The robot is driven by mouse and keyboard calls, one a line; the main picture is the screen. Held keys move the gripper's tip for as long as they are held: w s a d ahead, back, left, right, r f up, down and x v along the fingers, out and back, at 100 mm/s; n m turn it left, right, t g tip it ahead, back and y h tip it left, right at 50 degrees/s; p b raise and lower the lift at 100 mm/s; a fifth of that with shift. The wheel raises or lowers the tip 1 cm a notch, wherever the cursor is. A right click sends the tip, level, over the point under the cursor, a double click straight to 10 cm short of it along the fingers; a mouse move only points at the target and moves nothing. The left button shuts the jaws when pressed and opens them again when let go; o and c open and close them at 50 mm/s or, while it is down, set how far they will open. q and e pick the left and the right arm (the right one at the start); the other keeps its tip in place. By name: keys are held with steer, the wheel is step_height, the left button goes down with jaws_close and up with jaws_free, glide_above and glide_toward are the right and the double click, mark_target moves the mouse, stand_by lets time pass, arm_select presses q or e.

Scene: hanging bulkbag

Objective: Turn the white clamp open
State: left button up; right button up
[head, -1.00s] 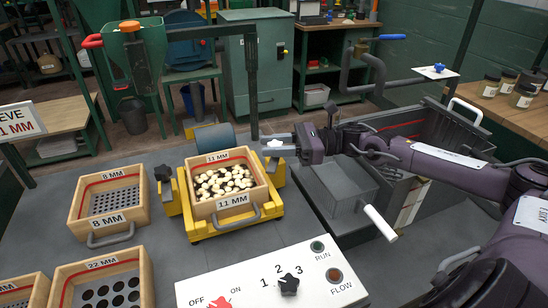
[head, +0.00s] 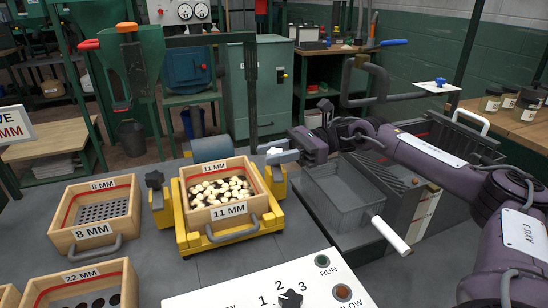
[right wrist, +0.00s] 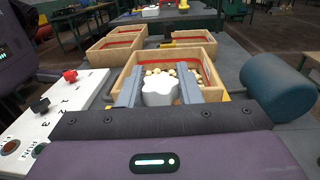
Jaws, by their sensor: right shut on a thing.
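The white clamp (right wrist: 160,92) is a lobed knob in the right wrist view, sitting between the two grey fingers of my right gripper (right wrist: 158,90). In the head view only a small white part of the clamp (head: 274,151) shows past the fingers, at the right side of the yellow sieve cradle (head: 196,243). My right gripper (head: 282,156) is shut on it there. The wooden 11 MM sieve box (head: 233,212) sits in the cradle and holds pale round pieces. A black clamp knob (head: 154,180) stands at the cradle's left side. My left gripper is not in view.
Wooden 8 MM (head: 94,233) and 22 MM (head: 70,280) sieve boxes lie to the left. The white control panel (head: 225,290) with knobs is in front. A grey metal bin (head: 345,205) with a white handle stands at the right. A blue-grey roller (right wrist: 278,88) is close beside my right gripper.

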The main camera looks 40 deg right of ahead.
steer(key=shift+r+n+g, duration=0.1)
steer(key=shift+n+g, duration=0.5)
steer(key=shift+g, duration=0.4)
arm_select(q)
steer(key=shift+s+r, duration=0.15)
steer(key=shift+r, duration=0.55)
arm_select(e)
steer(key=shift+n+g, duration=0.3)
steer(key=shift+g, duration=0.1)
steer(key=shift+n+g, duration=0.5)
steer(key=shift+g, duration=0.3)
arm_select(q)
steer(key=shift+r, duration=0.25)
arm_select(e)
steer(key=o, duration=1)
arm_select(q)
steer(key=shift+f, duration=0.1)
